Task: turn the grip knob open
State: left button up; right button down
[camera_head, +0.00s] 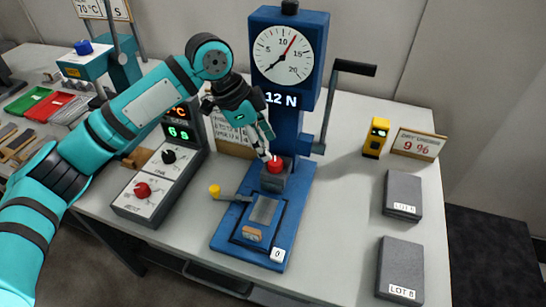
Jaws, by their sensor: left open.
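A blue test stand (300,170) stands in the middle of the table, with a round dial reading about 12 and a "12 N" display. A red knob (275,166) sits on a dark block low on the stand; which knob is the grip knob is not labelled readably. A yellow-tipped lever (215,190) sticks out to the left of the stand's lower fixture (263,212). My left gripper (267,152) is open and points down just above the red knob; I cannot tell whether it touches it. My right gripper is out of view.
A control box (160,180) with two knobs and a display is left of the stand. A crank (350,70) juts out right.

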aim_at(275, 161)
pick_arm(q)
jog(key=x, duration=0.5)
jog(key=shift+d+f, duration=0.1)
jog(key=shift+f, duration=0.25)
jog(key=c, duration=0.9)
jog(key=shift+r+p, duration=0.15)
jog(key=shift+p, duration=0.2)
jog(key=n+t+p, duration=0.1)
jog(key=n+p, duration=0.3)
jog(key=p, duration=0.3)
jog(key=shift+s+r+y, duration=0.1)
jog(key=shift+r+y, duration=0.05)
jog(key=shift+y, duration=0.15)
jog(key=shift+f+n+t, duration=0.2)
jog(key=shift+n+t, duration=0.1)
jog(key=o, duration=0.9)
